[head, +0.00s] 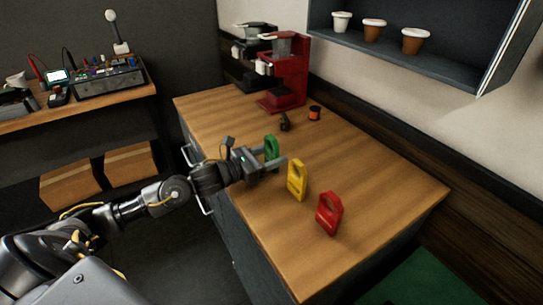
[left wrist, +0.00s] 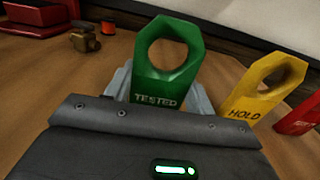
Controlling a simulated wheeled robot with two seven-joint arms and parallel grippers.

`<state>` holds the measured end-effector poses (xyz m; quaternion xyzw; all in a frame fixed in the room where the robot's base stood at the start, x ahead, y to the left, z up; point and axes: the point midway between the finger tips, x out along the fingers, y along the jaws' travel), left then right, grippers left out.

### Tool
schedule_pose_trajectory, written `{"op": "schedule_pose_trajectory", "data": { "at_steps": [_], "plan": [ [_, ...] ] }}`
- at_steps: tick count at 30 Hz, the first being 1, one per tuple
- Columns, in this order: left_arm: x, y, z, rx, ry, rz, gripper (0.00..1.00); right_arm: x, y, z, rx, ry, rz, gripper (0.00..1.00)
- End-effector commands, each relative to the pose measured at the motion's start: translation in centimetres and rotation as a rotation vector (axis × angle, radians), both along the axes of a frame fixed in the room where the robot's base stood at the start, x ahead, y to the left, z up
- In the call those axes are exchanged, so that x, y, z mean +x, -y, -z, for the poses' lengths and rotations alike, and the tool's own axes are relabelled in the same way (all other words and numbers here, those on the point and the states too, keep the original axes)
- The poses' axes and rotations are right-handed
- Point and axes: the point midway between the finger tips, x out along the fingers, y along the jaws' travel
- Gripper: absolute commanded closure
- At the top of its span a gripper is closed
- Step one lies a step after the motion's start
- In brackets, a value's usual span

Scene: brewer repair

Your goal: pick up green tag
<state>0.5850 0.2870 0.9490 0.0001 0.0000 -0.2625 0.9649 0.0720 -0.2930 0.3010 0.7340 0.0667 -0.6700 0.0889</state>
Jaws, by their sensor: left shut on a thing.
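The green tag (head: 271,147) stands upright on the wooden counter in the head view, between the fingers of my left gripper (head: 272,163). In the left wrist view the green tag (left wrist: 168,62) reads "TESTED" and has a large round hole. My left gripper (left wrist: 160,90) is shut on its lower part, with a finger at each side. Its bottom edge is hidden by the gripper, so I cannot tell whether it touches the counter. My right gripper is not in view.
A yellow tag (head: 297,181) marked "HOLD" and a red tag (head: 329,214) stand to the right of the green one. A red brewer (head: 289,75), a small brass part (head: 285,122) and an orange spool (head: 314,113) are farther back. A shelf with cups (head: 374,30) hangs above.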

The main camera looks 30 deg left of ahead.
Motion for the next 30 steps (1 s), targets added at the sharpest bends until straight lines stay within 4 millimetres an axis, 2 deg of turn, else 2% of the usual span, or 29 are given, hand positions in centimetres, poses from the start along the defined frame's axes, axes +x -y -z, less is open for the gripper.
{"op": "schedule_pose_trajectory", "data": {
  "at_steps": [10, 16, 20, 23, 27, 30],
  "plan": [
    [0.0, 0.0, -0.8, -0.001, 0.001, 0.001, 0.68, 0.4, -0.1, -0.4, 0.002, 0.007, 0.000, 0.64],
    [0.1, -0.1, -3.7, 0.001, 0.004, 0.000, 0.68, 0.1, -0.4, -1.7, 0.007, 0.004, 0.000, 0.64],
    [-2.2, -0.9, -6.4, 0.005, -0.001, 0.002, 0.68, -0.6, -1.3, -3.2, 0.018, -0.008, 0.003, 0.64],
    [-4.4, -1.9, -9.3, 0.008, -0.001, 0.002, 0.68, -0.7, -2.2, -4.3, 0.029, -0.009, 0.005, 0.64],
    [-7.9, -3.3, -10.0, 0.008, -0.008, 0.002, 0.68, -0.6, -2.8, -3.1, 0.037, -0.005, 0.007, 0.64],
    [-9.5, -4.0, -11.0, 0.005, -0.010, 0.002, 0.68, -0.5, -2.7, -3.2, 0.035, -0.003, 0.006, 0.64]
  ]
}}
